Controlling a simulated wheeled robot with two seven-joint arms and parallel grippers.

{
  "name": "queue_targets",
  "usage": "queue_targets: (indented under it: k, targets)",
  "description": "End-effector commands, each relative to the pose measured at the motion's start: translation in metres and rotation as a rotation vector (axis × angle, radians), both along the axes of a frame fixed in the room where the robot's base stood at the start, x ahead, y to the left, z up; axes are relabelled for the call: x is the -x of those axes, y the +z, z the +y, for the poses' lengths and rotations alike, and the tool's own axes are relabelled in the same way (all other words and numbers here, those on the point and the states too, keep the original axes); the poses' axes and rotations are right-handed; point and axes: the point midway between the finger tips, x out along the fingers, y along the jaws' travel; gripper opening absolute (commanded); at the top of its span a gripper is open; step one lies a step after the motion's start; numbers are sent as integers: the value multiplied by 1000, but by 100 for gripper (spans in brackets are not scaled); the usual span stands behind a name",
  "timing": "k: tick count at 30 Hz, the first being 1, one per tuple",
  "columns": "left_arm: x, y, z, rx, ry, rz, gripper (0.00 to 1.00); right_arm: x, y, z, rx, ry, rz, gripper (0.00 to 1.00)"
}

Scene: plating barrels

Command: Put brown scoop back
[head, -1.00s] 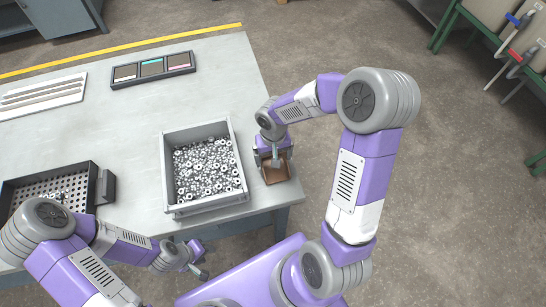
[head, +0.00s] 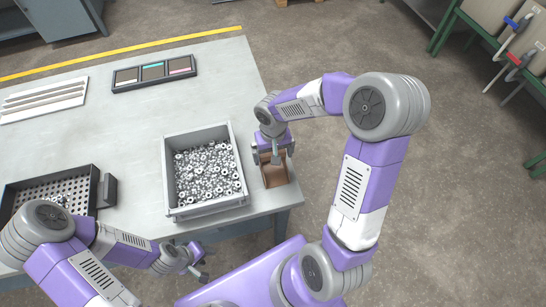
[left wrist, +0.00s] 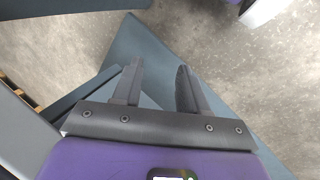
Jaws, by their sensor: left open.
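The brown scoop (head: 274,177) rests at the right edge of the table, just right of the grey bin of metal parts. My right gripper (head: 274,158) is right above its back end, fingers spread, with the scoop's grey handle seeming to stand between them; whether they touch it is hidden. My left gripper (head: 203,268) hangs in front of the table's front edge, empty; in the left wrist view its two fingers (left wrist: 158,78) are apart with nothing between them.
The grey bin (head: 208,209) full of metal nuts stands left of the scoop. A black perforated basket (head: 96,180) is at the left, a dark tray (head: 154,74) and a white ribbed tray (head: 40,100) at the back. The middle of the table (head: 120,135) is clear.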

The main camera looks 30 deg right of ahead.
Motion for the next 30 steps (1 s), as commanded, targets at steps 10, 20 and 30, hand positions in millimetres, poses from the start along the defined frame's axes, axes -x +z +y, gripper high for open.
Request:
queue_targets:
  k: [10,20,30]
  targets:
    - [0,19,0,0,0,0,43,-1,70,0,0,0,-3,100]
    - [0,20,0,0,0,0,43,0,81,0,-1,1,-1,100]
    - [0,20,0,0,0,0,43,0,80,0,-1,1,0,100]
